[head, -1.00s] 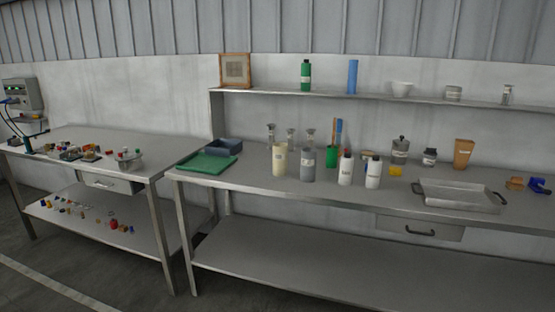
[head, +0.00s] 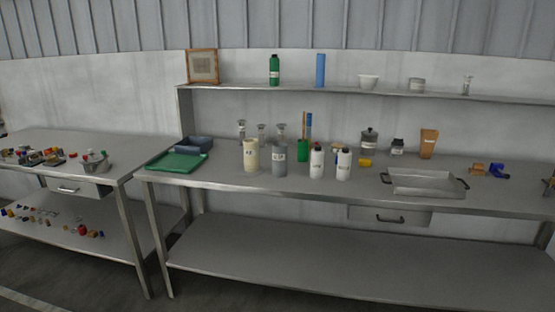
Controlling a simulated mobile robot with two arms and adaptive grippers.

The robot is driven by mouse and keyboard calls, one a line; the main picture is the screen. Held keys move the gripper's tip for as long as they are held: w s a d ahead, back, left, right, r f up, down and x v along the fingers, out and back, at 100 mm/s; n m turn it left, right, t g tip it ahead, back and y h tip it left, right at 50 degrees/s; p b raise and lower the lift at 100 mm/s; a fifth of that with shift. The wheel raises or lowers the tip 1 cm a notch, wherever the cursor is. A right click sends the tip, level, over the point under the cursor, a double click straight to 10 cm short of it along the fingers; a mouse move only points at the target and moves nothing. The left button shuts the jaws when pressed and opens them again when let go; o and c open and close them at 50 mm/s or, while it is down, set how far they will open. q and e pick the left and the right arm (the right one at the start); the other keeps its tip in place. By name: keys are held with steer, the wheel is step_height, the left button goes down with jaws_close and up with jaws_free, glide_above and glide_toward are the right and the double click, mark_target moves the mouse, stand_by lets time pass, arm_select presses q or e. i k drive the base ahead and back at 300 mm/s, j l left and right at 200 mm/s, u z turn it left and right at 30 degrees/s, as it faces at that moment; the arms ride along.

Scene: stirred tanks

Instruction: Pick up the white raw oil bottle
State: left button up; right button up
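Two white bottles stand upright side by side on the steel bench (head: 230,178), near its front edge. The left white bottle (head: 316,162) has a dark reddish cap and the right white bottle (head: 343,165) has a dark cap. Both carry labels too small to read, so I cannot tell which is the raw oil bottle. Neither of my grippers shows in the head view.
A cream container (head: 250,156) and a grey container (head: 279,161) stand left of the bottles. A metal tray (head: 428,183) lies to the right. A green tray (head: 177,163) lies at the left end. A shelf (head: 330,91) runs above.

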mark_target(317, 161)
steer(key=z, duration=0.7)
steer(key=i+j+z, duration=0.45)
steer(key=z, duration=0.25)
steer(key=i+j+z, duration=0.15)
steer(key=j+z, duration=0.25)
